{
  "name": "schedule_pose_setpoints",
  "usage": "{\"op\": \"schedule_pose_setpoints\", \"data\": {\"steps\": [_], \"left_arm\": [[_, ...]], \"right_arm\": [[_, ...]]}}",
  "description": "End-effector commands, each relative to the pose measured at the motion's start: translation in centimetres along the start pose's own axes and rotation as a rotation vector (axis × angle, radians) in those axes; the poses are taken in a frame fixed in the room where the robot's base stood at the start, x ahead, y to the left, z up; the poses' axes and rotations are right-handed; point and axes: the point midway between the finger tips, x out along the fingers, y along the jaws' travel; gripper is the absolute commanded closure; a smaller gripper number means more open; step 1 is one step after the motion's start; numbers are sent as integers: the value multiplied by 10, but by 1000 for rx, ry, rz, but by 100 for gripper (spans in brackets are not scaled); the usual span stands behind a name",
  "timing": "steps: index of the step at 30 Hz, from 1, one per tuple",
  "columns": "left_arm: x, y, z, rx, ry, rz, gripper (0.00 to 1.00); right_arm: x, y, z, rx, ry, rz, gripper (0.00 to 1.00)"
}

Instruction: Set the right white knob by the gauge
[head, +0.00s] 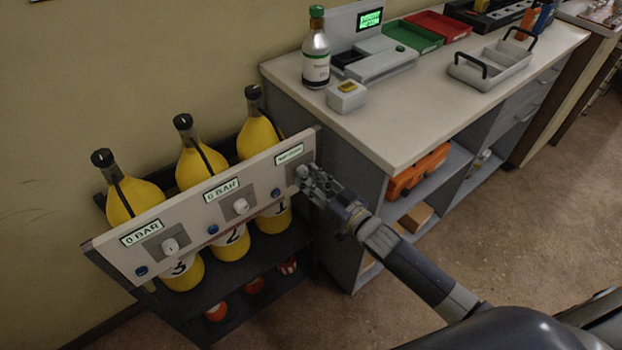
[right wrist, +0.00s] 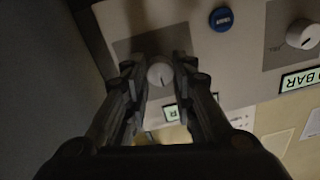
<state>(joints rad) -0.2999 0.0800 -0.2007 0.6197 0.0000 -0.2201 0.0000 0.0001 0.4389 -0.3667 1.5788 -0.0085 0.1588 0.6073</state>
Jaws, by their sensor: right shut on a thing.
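The right white knob (right wrist: 160,75) sits between the fingers of my right gripper (right wrist: 160,85) in the right wrist view, on a grey plate of the white panel. In the head view my right gripper (head: 310,178) is at the right end of the panel (head: 188,250), shut on the knob, which it mostly hides. The gauge display (head: 289,154) above that knob is lit, but its reading is too small to tell. The middle knob (head: 240,206) and left knob (head: 170,245) stand free under displays that read 0 BAR. My left gripper is not in view.
Yellow cylinders (head: 197,165) stand behind the panel in a dark rack. A blue button (right wrist: 222,19) is near the held knob. A workbench (head: 400,135) with a bottle (head: 316,60) and trays stands to the right, close to my right arm.

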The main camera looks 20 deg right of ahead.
Motion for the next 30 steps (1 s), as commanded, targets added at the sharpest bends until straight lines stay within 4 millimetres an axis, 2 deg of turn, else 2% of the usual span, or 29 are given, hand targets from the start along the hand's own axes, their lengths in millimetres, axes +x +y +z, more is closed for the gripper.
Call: {"op": "schedule_pose_setpoints", "data": {"steps": [11, 30], "left_arm": [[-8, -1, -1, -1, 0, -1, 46], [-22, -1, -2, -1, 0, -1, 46]], "right_arm": [[0, 0, -2, -155, -8, 2, 100], [0, 0, -2, -738, -40, 9, 100]]}}
